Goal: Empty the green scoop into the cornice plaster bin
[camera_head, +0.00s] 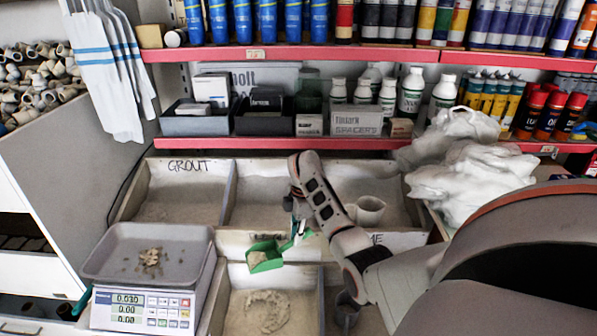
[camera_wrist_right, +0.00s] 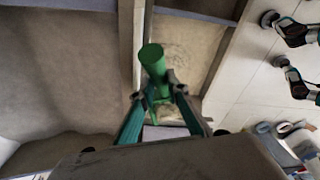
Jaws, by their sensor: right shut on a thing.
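The green scoop (camera_head: 265,257) hangs in the head view above the front middle bin, near its back wall. Some pale material seems to show inside it. My right gripper (camera_head: 299,235) is shut on the scoop's handle; the wrist view shows the green handle (camera_wrist_right: 153,62) between the two teal fingers. The front middle bin (camera_head: 242,325) holds pale powder with a rough heap. One back bin reads GROUT (camera_head: 148,165). My right arm covers part of another label, and I cannot read which bin is cornice plaster. My left gripper is not in view.
A scale (camera_head: 150,308) with crumbs in its grey tray (camera_head: 110,262) stands left of the front bin. A pale cup (camera_head: 369,210) sits in a back bin. White bags (camera_head: 465,170) lie at the right. Shelves with red edges (camera_head: 300,53) hold bottles behind.

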